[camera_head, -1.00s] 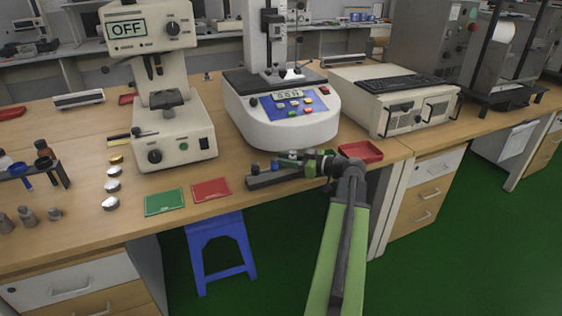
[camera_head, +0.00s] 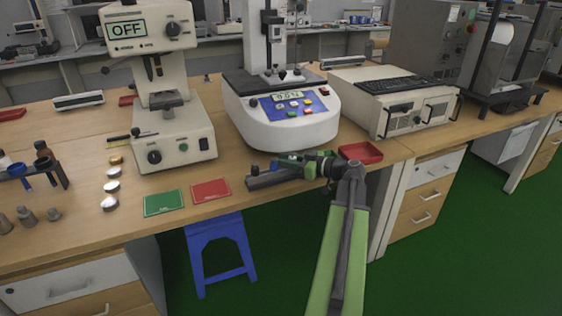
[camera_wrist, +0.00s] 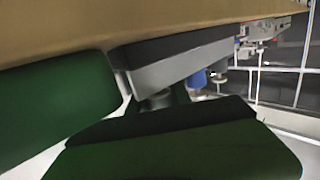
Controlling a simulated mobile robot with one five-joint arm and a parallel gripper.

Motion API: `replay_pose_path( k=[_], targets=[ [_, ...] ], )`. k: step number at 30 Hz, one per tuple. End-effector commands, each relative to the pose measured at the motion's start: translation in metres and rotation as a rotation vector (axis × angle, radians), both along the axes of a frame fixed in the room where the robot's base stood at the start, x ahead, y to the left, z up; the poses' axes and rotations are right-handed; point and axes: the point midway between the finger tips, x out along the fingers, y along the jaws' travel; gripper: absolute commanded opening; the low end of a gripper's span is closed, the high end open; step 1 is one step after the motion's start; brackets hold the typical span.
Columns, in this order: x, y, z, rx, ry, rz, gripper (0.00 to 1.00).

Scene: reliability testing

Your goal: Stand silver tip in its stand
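A dark, long stand (camera_head: 262,183) lies at the table's front edge, before the white tester. Small tips stand on it, one blue (camera_head: 275,166). In the wrist view the picture is upside down, and the stand (camera_wrist: 185,70) shows as a grey block. A silver tip (camera_wrist: 157,100) sticks out of it, partly hidden by a finger. My gripper (camera_head: 285,161) reaches over the stand from the right, low and nearly level. Its two green finger pads (camera_wrist: 117,118) look apart, with a gap between them near the silver tip; I see no clear contact.
A red tray (camera_head: 361,152) sits just right of the gripper. Red (camera_head: 211,189) and green (camera_head: 163,202) mats lie left of the stand. The white tester (camera_head: 285,125) stands close behind it. The table's front edge is just below the stand.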

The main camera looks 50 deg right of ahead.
Motion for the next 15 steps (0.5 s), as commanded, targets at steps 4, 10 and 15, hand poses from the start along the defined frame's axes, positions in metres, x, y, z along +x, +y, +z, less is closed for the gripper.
replay_pose_path(
  k=[4, 10, 15],
  targets=[
    [-0.014, 0.0, -0.01, -0.019, 0.031, 0.009, 0.5],
    [-0.062, -0.017, 0.0, -0.015, 0.022, 0.001, 0.5],
    [-0.107, -0.032, 0.01, -0.01, 0.013, -0.002, 0.5]
  ],
)
